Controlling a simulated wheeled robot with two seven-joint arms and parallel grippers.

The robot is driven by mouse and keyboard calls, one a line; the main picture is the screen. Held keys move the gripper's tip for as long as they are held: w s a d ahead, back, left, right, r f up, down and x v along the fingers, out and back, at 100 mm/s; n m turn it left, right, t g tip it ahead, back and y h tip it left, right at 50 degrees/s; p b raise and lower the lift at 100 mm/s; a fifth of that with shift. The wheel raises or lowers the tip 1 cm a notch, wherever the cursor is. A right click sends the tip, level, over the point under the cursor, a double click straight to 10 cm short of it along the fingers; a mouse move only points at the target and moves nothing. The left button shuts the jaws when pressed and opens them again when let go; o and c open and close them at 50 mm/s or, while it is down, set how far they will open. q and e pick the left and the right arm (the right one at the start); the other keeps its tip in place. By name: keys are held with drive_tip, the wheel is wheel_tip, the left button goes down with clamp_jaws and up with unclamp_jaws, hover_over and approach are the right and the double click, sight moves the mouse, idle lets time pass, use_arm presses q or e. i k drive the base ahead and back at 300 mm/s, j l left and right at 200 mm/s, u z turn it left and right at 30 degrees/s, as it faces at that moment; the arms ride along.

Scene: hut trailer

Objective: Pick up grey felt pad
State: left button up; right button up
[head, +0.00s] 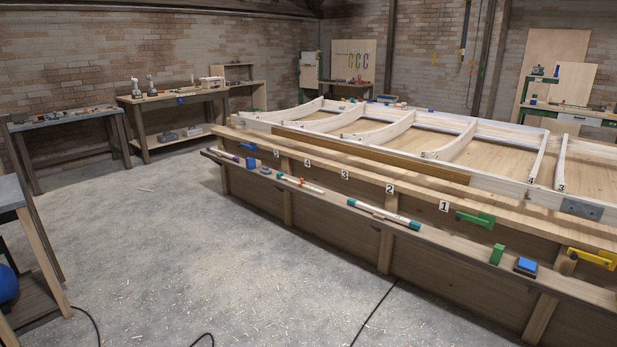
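I cannot pick out a grey felt pad with certainty. A small blue block (527,264) lies on a dark square base (517,270) on the low front ledge at the right; I cannot tell whether that base is felt. A flat grey plate (581,208) with dark spots sits on the pale wooden frame at the right edge; its material is unclear. Neither of my grippers shows in the head view.
The long ledge (455,245) also holds a green block (496,254), white rods with teal ends (384,214) and a blue cup (252,163). Green (475,219) and yellow (592,258) clamps grip the bench. The floor (190,240) at left is mostly open, with cables.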

sight(265, 171)
drive_tip(key=i+j+u, duration=0.5)
drive_tip(key=i+u, duration=0.2)
drive_tip(key=i, duration=0.25)
drive_tip(key=i+u, duration=0.35)
drive_tip(key=i+z, duration=0.1)
drive_tip(key=i, duration=0.4)
drive_tip(key=i+j+z, duration=0.1)
drive_tip(key=i, duration=0.4)
drive_tip(key=i+j+z, duration=0.1)
drive_tip(key=i, duration=0.4)
drive_tip(key=i+j+z, duration=0.1)
drive_tip(key=i+j, duration=0.2)
drive_tip(key=i, duration=0.2)
drive_tip(key=i+j+z, duration=0.2)
drive_tip(key=i+z, duration=0.25)
drive_tip(key=i+j+z, duration=0.25)
drive_tip(key=z, duration=0.15)
drive_tip(key=i+j+z, duration=0.3)
drive_tip(key=j+z, duration=0.15)
drive_tip(key=i+j+z, duration=0.2)
drive_tip(key=j+z, duration=0.25)
drive_tip(key=i+j, duration=0.1)
drive_tip(key=j, duration=0.15)
drive_tip(key=j+z, duration=0.15)
drive_tip(key=j, duration=0.15)
drive_tip(key=i, duration=0.05)
